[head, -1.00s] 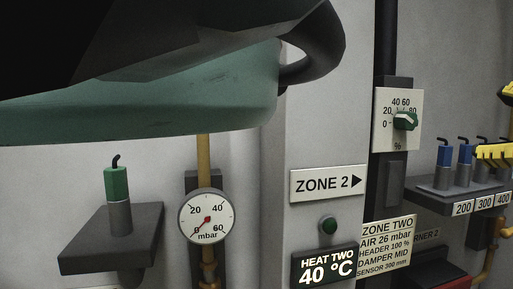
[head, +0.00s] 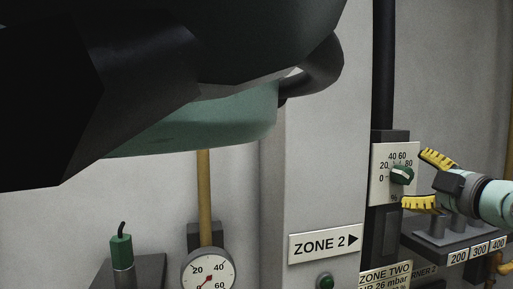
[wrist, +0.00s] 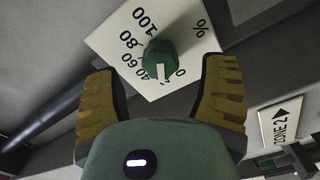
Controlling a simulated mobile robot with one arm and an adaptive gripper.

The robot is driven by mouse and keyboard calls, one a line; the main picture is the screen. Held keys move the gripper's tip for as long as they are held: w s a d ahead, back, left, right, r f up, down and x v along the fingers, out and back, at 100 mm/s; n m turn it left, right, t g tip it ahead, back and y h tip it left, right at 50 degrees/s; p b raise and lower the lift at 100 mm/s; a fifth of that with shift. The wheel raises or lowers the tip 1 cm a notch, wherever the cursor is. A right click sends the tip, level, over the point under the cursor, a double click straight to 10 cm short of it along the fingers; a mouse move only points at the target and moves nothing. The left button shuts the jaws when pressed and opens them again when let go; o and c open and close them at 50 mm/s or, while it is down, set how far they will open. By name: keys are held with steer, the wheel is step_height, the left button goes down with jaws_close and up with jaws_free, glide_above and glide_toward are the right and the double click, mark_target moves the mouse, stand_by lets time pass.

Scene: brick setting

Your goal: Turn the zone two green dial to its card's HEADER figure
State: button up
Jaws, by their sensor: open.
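The green dial (head: 402,174) is on a white percent plate (head: 380,160) on the wall. In the wrist view the dial (wrist: 160,58) has a white pointer mark aimed at the low end, around 20; the plate (wrist: 108,38) reads up to 100. My gripper (head: 428,181) is open, with its yellow fingers just right of the dial in the head view. In the wrist view my gripper (wrist: 160,68) has a finger on each side of the dial, with gaps. The ZONE TWO card (head: 385,279) is cut off at the bottom; the earlier head frame reads HEADER 100 %.
A ZONE 2 sign (head: 325,243) is left of the dial, above a round green button (head: 325,282). A shelf (head: 430,243) labelled 200, 300, 400 lies below my gripper. A pressure gauge (head: 208,270) is further left. My own arm covers the upper left.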

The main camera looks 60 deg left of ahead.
mark_target(408, 177)
steer(key=p+x, duration=0.2)
steer(key=x, duration=0.1)
steer(key=shift+a+r, duration=0.1)
steer(key=shift+r, duration=0.05)
steer(key=shift+a+f, duration=0.2)
steer(key=shift+a, duration=0.1)
steer(key=shift+c, duration=0.4)
steer(key=shift+w+d, duration=0.1)
steer(key=c, duration=1.1)
